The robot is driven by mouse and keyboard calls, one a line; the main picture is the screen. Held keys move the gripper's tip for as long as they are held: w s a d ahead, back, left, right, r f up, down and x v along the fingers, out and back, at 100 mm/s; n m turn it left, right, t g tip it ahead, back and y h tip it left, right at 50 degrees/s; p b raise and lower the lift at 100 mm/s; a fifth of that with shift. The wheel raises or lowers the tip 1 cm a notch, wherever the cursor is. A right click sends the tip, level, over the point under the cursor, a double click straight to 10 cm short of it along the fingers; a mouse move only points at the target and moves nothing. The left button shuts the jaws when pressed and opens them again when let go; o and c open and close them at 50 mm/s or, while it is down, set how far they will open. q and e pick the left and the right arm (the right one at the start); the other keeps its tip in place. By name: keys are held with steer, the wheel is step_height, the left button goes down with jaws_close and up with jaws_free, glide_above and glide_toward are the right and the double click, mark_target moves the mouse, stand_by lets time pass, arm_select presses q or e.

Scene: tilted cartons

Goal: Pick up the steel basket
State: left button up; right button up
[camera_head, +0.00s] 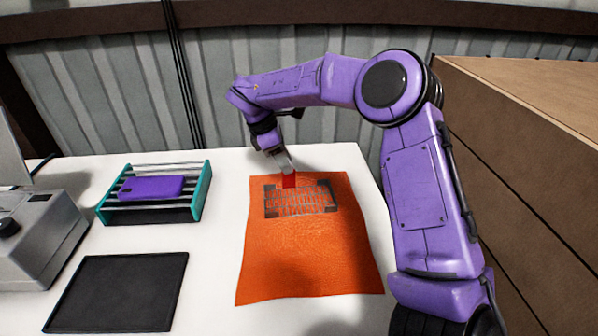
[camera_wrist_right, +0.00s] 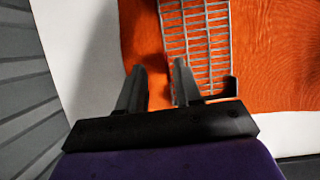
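The steel basket (camera_head: 300,200) is a flat wire grid with dark corners on an orange cloth (camera_head: 300,260). Its grid (camera_wrist_right: 202,40) also shows in the right wrist view, running up from the fingers. My right gripper (camera_head: 287,170) points down at the basket's far edge, left of its middle. In the wrist view the right gripper's two fingers (camera_wrist_right: 158,72) stand apart. The right-hand finger overlaps the grid's edge; I cannot tell if it touches. A red patch (camera_head: 289,181) shows at the fingertips; what it is is unclear. My left gripper is not in view.
A teal-sided rack (camera_head: 203,190) with a purple phone-like item (camera_head: 150,188) stands to the left. A black mat (camera_head: 120,292) lies in front of it, and a grey machine (camera_head: 40,240) is at far left. A large brown carton (camera_head: 530,130) rises at right. White table lies bare around the cloth.

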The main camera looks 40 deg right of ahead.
mark_target(293, 187)
steer(key=x, duration=0.2)
steer(key=s+p+x, duration=0.1)
steer(key=x, duration=0.1)
steer(key=shift+a, duration=0.15)
steer(key=shift+f, duration=0.55)
jaws_close()
steer(key=shift+r, duration=0.6)
steer(key=s+a+r+b, duration=0.4)
steer(key=s+a+r, duration=0.3)
steer(key=a+r, duration=0.4)
steer(key=shift+s+a+r, duration=0.2)
steer(key=shift+s+r, duration=0.2)
steer(key=shift+r, duration=0.05)
